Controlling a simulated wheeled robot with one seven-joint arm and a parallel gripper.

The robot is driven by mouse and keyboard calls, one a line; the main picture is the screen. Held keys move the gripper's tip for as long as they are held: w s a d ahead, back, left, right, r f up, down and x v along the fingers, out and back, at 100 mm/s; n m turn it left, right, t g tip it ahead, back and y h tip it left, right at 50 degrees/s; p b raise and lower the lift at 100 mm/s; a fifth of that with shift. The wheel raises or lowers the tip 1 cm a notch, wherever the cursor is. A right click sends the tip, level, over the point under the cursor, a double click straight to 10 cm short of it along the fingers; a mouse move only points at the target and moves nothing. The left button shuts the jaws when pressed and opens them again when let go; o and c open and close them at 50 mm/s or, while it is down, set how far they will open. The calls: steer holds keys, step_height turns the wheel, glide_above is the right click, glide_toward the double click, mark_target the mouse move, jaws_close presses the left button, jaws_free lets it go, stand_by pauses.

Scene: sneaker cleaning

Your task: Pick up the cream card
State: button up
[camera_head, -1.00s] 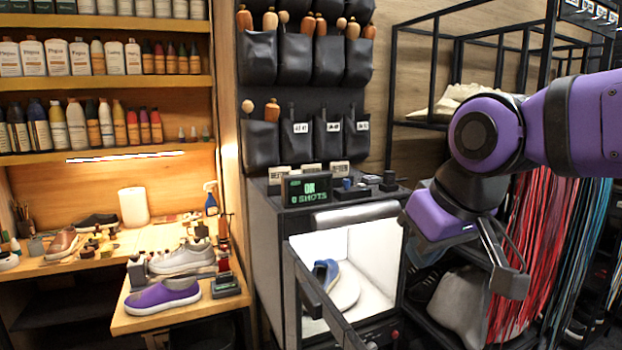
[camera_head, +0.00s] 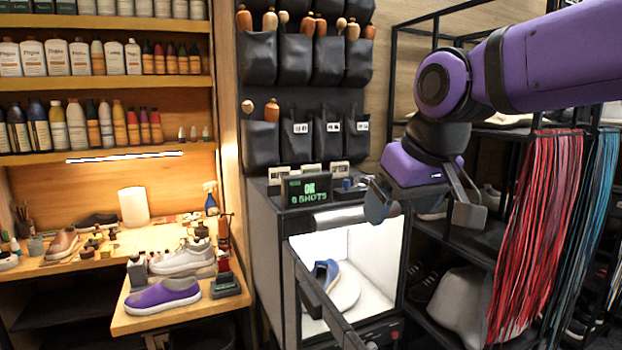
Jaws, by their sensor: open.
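Three small cream cards with dark lettering stand in a row on top of the dark cabinet, behind the display: a left card (camera_head: 279,174), a middle card (camera_head: 311,169) and a right card (camera_head: 339,169). Their lettering is too small to read surely, and the display hides part of the middle one. My gripper (camera_head: 424,206) is open and empty, its two fingers wide apart and pointing down. It is to the right of the cards, near the cabinet's right edge, and touches none of them.
A display (camera_head: 307,189) reading "0 shots" stands on the cabinet's front left. Small dark items (camera_head: 350,188) lie between the right card and my gripper. Below, a lit white box (camera_head: 372,262) with an open door holds a blue shoe (camera_head: 326,273). Red laces (camera_head: 535,230) hang at right.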

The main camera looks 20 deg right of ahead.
steer(key=shift+o, duration=1.2)
steer(key=w+r, duration=0.3)
steer(key=w, duration=0.3)
steer(key=w+d+r, duration=0.1)
steer(key=w+r, duration=0.2)
steer(key=w, duration=0.3)
steer(key=shift+w+r, duration=0.25)
steer(key=shift+w, duration=0.15)
glide_above(311, 166)
steer(key=s, duration=0.3)
step_height(311, 166, down, 3)
steer(key=shift+g, duration=0.4)
steer(key=x, duration=0.5)
steer(key=shift+a+f, duration=0.1)
steer(key=shift+f, duration=0.2)
steer(key=shift+s+d+x, duration=0.1)
steer(key=shift+x, duration=1.2)
steer(key=shift+s+d+x, duration=0.1)
steer(key=shift+s+x, duration=0.05)
steer(key=shift+x, duration=1.1)
steer(key=shift+f, duration=0.1)
steer(key=c, duration=0.9)
